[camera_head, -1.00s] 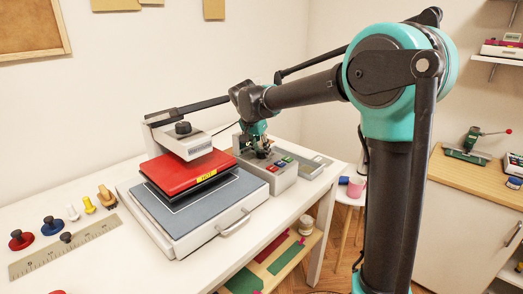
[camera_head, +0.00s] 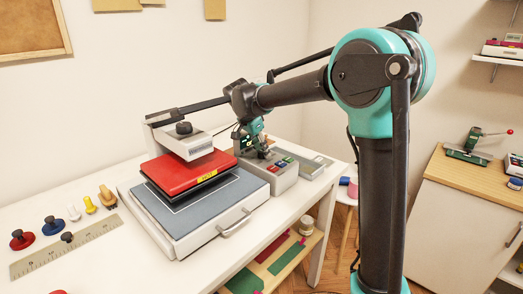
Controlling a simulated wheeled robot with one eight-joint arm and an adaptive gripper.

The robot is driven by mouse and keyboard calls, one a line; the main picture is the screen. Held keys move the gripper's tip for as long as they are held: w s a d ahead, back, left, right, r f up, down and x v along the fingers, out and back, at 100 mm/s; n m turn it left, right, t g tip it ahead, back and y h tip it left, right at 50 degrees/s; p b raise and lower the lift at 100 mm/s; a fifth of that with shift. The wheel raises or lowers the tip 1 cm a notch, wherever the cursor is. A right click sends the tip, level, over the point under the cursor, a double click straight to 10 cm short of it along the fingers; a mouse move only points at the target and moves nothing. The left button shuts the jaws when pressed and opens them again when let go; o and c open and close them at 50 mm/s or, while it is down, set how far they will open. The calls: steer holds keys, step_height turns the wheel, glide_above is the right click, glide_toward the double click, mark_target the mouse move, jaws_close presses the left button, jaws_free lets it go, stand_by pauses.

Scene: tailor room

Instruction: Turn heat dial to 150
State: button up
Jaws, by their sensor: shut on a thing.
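The heat press (camera_head: 186,212) stands on the white table with its red upper plate (camera_head: 190,167) raised above the grey lower plate. Its control box (camera_head: 284,178) is at its right, with red, green and blue buttons on the sloped face. My gripper (camera_head: 262,153) points down at the back left of that face, just left of the buttons, and is shut on the heat dial. The dial is mostly hidden by the fingers, and its setting cannot be read from here.
A long grey tray (camera_head: 318,166) lies right of the control box. A ruler (camera_head: 66,247) and several knobbed weights lie at the table's left. The press's front handle (camera_head: 234,223) sticks out near the table's front edge. A wooden cabinet (camera_head: 463,215) stands at the right.

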mark_target(261, 152)
steer(key=o, duration=1.2)
steer(key=shift+c, duration=0.2)
steer(key=shift+r, duration=0.1)
step_height(261, 152, up, 10)
